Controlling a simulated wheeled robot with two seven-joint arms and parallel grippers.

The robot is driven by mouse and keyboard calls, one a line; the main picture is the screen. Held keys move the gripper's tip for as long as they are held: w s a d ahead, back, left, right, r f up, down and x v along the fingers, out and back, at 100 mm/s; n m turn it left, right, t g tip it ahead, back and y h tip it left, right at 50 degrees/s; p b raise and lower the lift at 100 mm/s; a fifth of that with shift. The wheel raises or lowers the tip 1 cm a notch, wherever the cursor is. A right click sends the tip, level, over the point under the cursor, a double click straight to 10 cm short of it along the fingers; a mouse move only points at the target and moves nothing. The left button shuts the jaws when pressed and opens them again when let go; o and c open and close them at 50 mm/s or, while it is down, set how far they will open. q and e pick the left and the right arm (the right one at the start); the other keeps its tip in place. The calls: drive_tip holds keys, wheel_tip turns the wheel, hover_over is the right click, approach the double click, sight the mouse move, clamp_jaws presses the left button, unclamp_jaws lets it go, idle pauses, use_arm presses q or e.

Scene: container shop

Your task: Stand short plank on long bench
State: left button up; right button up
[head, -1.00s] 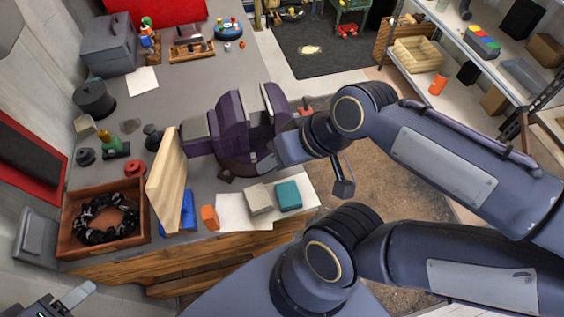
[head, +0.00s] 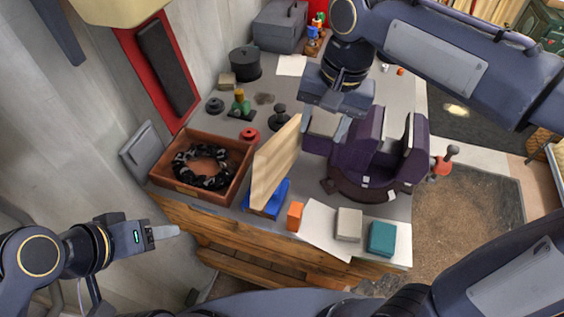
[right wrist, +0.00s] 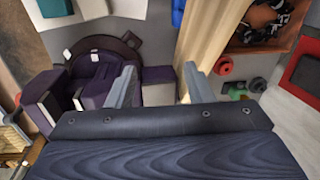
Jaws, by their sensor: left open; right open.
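A light wooden plank (head: 275,168) stands on edge on the grey-topped bench (head: 395,95), beside a blue block (head: 267,199) at its foot. It looks slightly tilted; its lower contact is partly hidden. The plank also shows in the right wrist view (right wrist: 207,42). My right gripper (head: 326,120) is open and empty above the bench, at the jaw of the purple vise (head: 375,158), behind and right of the plank. In the right wrist view its fingers (right wrist: 160,88) are apart, with the plank beyond the right finger. My left gripper (head: 168,232) is open and empty, left of the bench front.
A wooden tray (head: 158,172) holding a black chain (head: 203,166) is left of the plank. An orange block (head: 295,216), a grey block (head: 349,224) and a teal block (head: 382,238) lie near the front edge. Knobs and a dark pot (head: 245,62) are behind.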

sight(280, 136)
drive_tip(key=shift+m+h, duration=0.5)
drive_tip(key=shift+h, duration=0.4)
drive_tip(key=w+a, duration=0.1)
drive_tip(key=a, duration=0.1)
drive_tip(key=w+a+f+b, duration=0.1)
drive_tip(key=a, duration=0.2)
drive_tip(key=w+a, duration=0.1)
drive_tip(key=a, duration=0.1)
drive_tip(key=shift+a+f, duration=0.15)
drive_tip(key=shift+f, duration=0.25)
drive_tip(key=shift+a+f+g+b, duration=0.2)
drive_tip(key=shift+g+b, duration=0.1)
drive_tip(key=shift+b, duration=0.05)
drive_tip(key=shift+f, duration=0.35)
drive_tip(key=f, duration=0.7)
drive_tip(key=shift+d+p, duration=0.2)
drive_tip(key=shift+p, duration=0.1)
use_arm(q)
drive_tip(key=shift+f, duration=0.95)
use_arm(e)
clamp_jaws()
